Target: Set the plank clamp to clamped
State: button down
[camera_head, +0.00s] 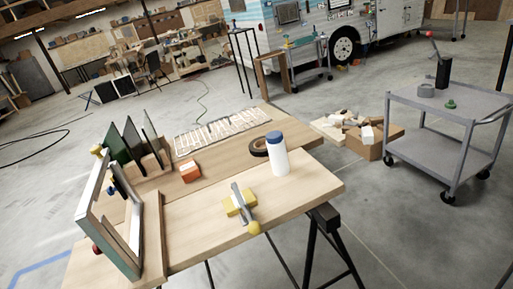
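A clamp-like fixture (240,204) sits on the near right part of the wooden tabletop (290,205). It has a yellow body and a slanted grey bar. A yellow ball knob (254,228) shows at its near end, close to the table's front edge. It looks like the plank clamp, but I cannot be sure. At this size I cannot tell whether it is clamped or open. My gripper is not in view.
A white bottle with a blue cap (279,158), black tape roll (259,147) and orange box (190,172) stand behind the fixture. A framed window (122,225) stands left. A grey cart (440,108) is right. Concrete floor in front of the table is clear.

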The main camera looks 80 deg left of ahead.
aim_at(254, 227)
jog(key=u, duration=0.05)
jog(key=k, duration=1.2)
jog(key=u, duration=0.4)
jog(key=i, duration=1)
